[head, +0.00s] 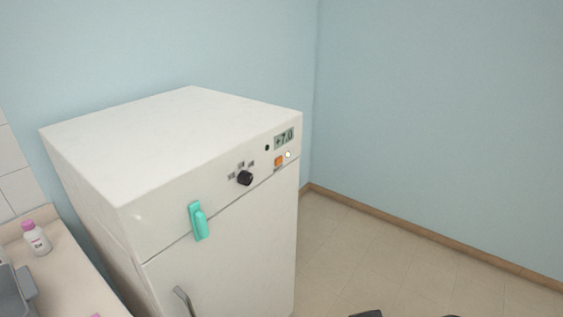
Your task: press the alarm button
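A white fridge (170,130) stands in the left half of the head view, with a control panel along the upper part of its front. The panel has a display (284,137) reading +7.0, an orange square button (278,161), a small round white button or lamp (288,154) and a black knob (245,178). No label shows which one is the alarm button. Nothing touches the panel. Two dark parts, possibly of my arm or gripper, just enter at the bottom edge, apart from the fridge. I cannot make out the gripper's fingers.
A teal latch (199,221) and a metal handle (184,301) stick out from the fridge front. A counter (65,285) with a pink-capped bottle (36,238) is at left. The tiled floor (370,245) right of the fridge is clear up to the blue wall (440,110).

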